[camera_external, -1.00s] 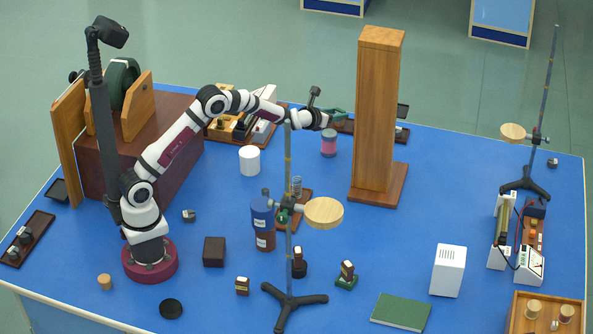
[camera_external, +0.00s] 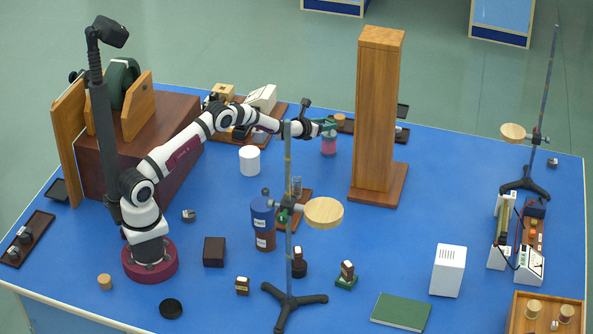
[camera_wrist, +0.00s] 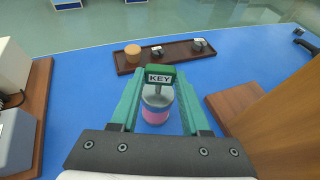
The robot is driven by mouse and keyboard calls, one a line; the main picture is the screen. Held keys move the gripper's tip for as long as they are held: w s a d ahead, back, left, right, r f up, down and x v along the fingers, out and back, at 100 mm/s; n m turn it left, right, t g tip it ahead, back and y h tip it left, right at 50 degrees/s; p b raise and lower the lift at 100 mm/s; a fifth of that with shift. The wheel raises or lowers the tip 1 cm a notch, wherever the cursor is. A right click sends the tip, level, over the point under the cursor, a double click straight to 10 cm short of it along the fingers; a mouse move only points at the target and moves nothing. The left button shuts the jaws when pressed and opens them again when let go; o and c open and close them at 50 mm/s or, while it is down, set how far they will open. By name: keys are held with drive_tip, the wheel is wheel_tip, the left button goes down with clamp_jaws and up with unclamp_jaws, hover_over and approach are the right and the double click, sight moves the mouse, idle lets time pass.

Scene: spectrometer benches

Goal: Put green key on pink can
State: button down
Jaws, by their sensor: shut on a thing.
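The green key (camera_wrist: 160,70), a green block with a white KEY label and a lower part reaching down, is between my gripper's teal fingers in the wrist view. My gripper (camera_wrist: 159,80) is shut on it. The pink can (camera_external: 329,147), with a pink band and a grey top, stands upright on the blue table. In the external view my gripper (camera_external: 329,125) is right above the can. The can also shows behind the key in the wrist view (camera_wrist: 155,115). I cannot tell whether the key touches the can's top.
A tall wooden column (camera_external: 377,115) on a brown base stands close to the right of the can. A dark tray (camera_wrist: 175,53) with small items lies beyond it. A white cylinder (camera_external: 249,160) and a stand with a round wooden plate (camera_external: 324,212) are nearer the front.

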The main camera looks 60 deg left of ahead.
drive_tip(key=shift+c, duration=1.9)
unclamp_jaws()
